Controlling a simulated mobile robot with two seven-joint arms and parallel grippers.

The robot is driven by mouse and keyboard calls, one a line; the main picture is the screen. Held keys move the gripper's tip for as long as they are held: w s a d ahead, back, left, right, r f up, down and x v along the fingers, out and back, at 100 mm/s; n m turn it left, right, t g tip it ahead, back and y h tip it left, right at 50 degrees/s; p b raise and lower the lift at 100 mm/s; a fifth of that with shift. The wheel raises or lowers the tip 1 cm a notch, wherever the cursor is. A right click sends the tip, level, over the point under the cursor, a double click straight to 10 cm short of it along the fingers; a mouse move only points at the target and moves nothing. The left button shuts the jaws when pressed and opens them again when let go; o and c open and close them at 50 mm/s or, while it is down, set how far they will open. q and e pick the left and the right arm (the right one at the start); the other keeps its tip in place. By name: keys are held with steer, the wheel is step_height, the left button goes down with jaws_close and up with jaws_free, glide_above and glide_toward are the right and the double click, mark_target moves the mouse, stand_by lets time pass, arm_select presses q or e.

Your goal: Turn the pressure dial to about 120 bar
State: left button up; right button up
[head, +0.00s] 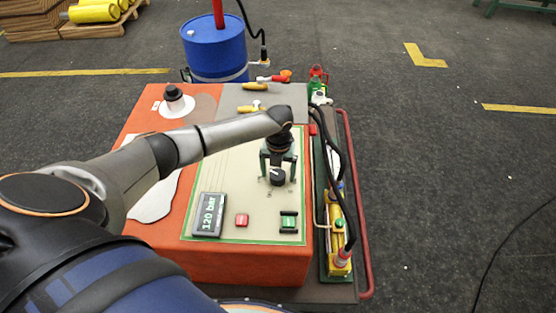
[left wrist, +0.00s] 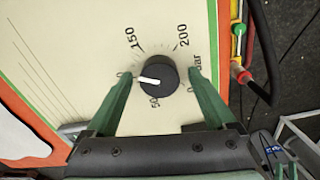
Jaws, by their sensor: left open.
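The black pressure dial (head: 278,177) sits on the cream panel (head: 222,170); it also shows in the left wrist view (left wrist: 165,72). Its white mark points left, toward a number mostly hidden by a finger, between the 50 and 150 marks. My left gripper (head: 278,181) is over the dial, with one green finger on each side in the left wrist view (left wrist: 160,78). It is open, and I cannot tell whether the fingers touch the dial. A dark display (head: 209,214) on the panel reads "120 bar".
A red button (head: 242,220) and a green switch (head: 289,222) sit at the panel's near edge. A yellow cylinder (head: 338,262), hoses and a red rail (head: 357,200) line the right side. A blue drum (head: 215,48) stands behind. The floor to the right is mostly clear.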

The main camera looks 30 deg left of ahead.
mark_target(278, 174)
arm_select(q)
step_height(278, 174, up, 12)
steer(key=shift+r, duration=0.25)
stand_by(0.3)
steer(key=shift+s, duration=0.1)
stand_by(0.4)
